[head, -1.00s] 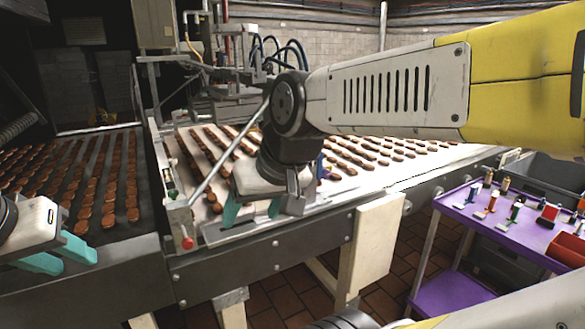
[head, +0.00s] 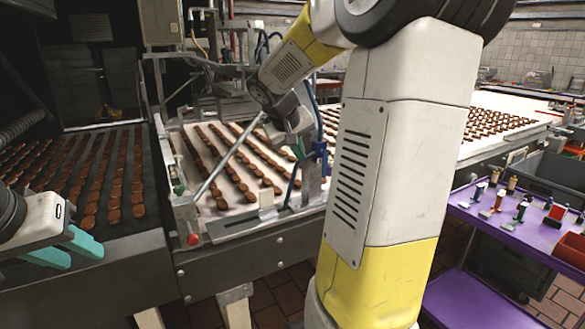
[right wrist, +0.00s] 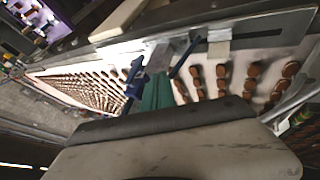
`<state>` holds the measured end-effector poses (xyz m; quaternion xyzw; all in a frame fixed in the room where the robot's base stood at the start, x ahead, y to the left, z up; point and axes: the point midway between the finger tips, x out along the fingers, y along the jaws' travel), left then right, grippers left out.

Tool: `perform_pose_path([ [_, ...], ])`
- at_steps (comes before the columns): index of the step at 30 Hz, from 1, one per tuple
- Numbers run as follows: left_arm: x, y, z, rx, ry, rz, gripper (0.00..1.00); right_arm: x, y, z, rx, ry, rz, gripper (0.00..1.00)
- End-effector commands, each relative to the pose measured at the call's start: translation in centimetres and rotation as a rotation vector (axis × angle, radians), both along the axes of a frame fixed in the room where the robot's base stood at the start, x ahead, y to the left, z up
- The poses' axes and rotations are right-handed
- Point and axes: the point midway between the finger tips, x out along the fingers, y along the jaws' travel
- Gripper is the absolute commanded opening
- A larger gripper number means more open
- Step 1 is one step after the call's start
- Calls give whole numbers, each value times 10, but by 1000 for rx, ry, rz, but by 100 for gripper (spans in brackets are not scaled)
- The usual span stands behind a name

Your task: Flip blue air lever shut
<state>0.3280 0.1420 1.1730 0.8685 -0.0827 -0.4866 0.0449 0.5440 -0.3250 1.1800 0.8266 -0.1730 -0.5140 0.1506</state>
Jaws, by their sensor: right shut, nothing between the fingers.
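The blue air lever fitting (head: 320,146) stands upright at the near edge of the white belt, partly behind my right arm. It also shows in the right wrist view (right wrist: 134,80), left of my fingers; I cannot tell the lever's exact position. My right gripper (head: 298,152) is just left of the blue fitting, mostly hidden by its own wrist. In the right wrist view its teal fingers (right wrist: 158,92) are together and empty, very close to the blue fitting; contact is unclear. My left gripper (head: 68,250) is open and empty at the left, over the dark belt's front edge.
Rows of brown biscuits lie on the white belt (head: 228,205) and the dark belt (head: 110,225). A metal rod and a red knob (head: 193,239) stand at the belt's front left. A purple cart (head: 490,232) with small tools stands at the right.

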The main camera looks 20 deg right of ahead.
Motion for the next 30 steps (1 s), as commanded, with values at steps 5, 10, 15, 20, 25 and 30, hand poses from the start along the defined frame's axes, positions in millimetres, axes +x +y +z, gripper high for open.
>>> perform_pose_path([
  [5, 0, 0, 0, 0, 0, 0, 36, 0, 0, 0, 1, 0, 0, 0],
  [10, 0, 0, 0, 0, 0, 0, 36, 2, -3, -6, 1, 3, -1, 0],
  [15, 0, 0, 0, 0, 0, 0, 36, 13, -15, -29, 3, 6, -2, 0],
  [20, 0, 0, 0, 0, 0, 0, 36, 27, -31, -57, 2, 7, -1, 0],
  [25, 0, 0, 0, 0, 0, 0, 36, 41, -45, -85, 3, 5, 0, 0],
  [30, 0, 0, 0, 0, 0, 0, 36, 42, -72, -81, 2, 0, -4, 0],
])
